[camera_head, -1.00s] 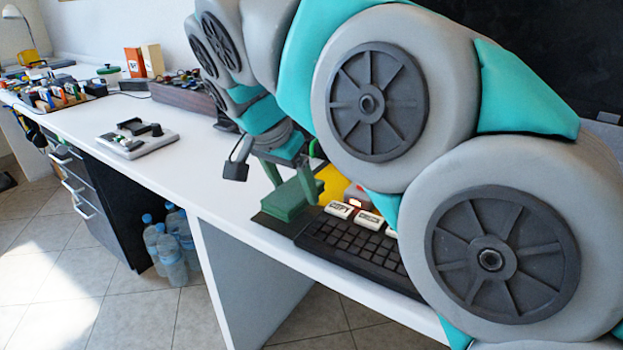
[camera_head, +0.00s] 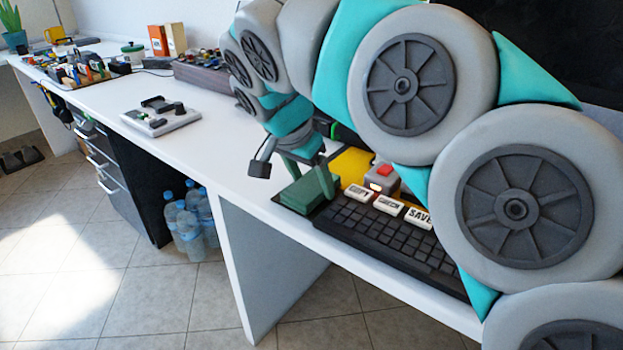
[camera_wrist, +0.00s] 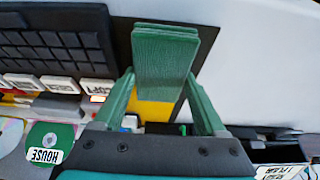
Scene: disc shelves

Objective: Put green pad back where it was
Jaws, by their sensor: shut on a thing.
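The green pad (camera_head: 307,190) is a thick ribbed block at the left end of the dark keyboard, over the corner of a black mat (camera_head: 283,200). The wrist view shows the pad (camera_wrist: 163,62) between the tips of my gripper (camera_wrist: 158,82), with its long part reaching beyond them. My gripper (camera_head: 305,168) has green fingers and is shut on the pad. I cannot tell whether the pad touches the mat.
A keyboard (camera_head: 385,240) with white COPY, CHECK and SAVE keys lies to the right. A red button box (camera_head: 382,176) and a yellow surface (camera_head: 352,165) are behind it. A grey device (camera_head: 160,117) stands on the white desk, which has clear room between.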

